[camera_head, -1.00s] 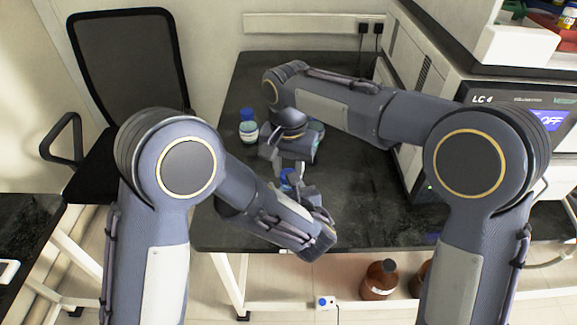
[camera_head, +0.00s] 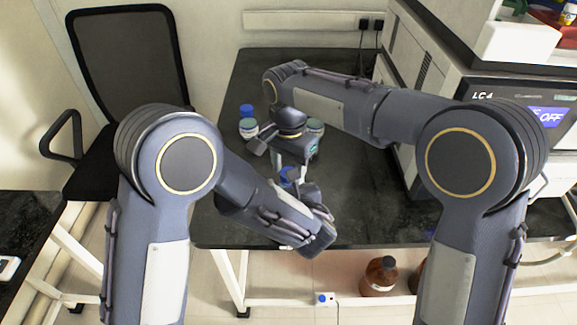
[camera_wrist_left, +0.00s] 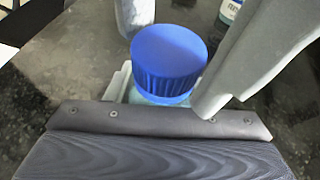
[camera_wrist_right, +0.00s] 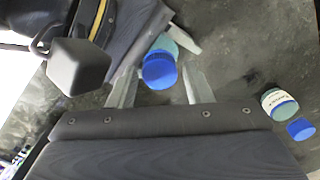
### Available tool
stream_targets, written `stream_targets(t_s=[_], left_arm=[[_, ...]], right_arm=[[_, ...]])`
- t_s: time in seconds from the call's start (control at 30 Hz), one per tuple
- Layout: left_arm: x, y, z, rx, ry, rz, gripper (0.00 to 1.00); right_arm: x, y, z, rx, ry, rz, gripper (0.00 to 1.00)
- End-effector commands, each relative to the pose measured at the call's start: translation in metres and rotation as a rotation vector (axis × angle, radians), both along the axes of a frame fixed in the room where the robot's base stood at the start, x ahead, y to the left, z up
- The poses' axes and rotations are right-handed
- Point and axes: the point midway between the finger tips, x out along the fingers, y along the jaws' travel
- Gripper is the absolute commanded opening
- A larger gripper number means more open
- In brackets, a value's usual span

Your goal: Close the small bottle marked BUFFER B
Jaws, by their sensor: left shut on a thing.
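A small bottle with a ribbed blue cap (camera_wrist_left: 168,62) and pale teal body stands in my left gripper (camera_head: 288,184). The left gripper is shut on its body, below the cap. The cap sits on top of the bottle; whether it is fully screwed down I cannot tell. The same cap shows in the right wrist view (camera_wrist_right: 160,70). My right gripper (camera_wrist_right: 160,75) is open above the bottle, one finger on each side of the cap with small gaps. No label on the held bottle is readable, so I cannot confirm BUFFER B.
A labelled teal bottle (camera_head: 248,129) stands behind left, with a blue cap (camera_head: 246,110) beside it; both show in the right wrist view. The LC instrument (camera_head: 520,110) borders the dark bench (camera_head: 370,205), whose right front is clear.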

Motion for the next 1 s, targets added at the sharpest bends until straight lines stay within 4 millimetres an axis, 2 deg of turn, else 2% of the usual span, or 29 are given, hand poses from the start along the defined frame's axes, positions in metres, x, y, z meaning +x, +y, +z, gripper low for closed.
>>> stream_targets(t_s=[0.33, 0.7, 1.0], left_arm=[[0.000, 0.000, 0.001, 0.000, -0.001, 0.000, 0.00], [0.000, 0.000, 0.000, 0.000, -0.001, 0.000, 0.00], [0.000, 0.000, 0.000, -0.001, -0.001, 0.000, 0.00]], right_arm=[[0.000, 0.000, 0.002, 0.000, 0.000, 0.001, 0.54], [0.000, 0.000, 0.043, 0.000, -0.001, 0.001, 0.54], [0.000, 0.000, 0.045, -0.001, 0.001, 0.002, 0.53]])
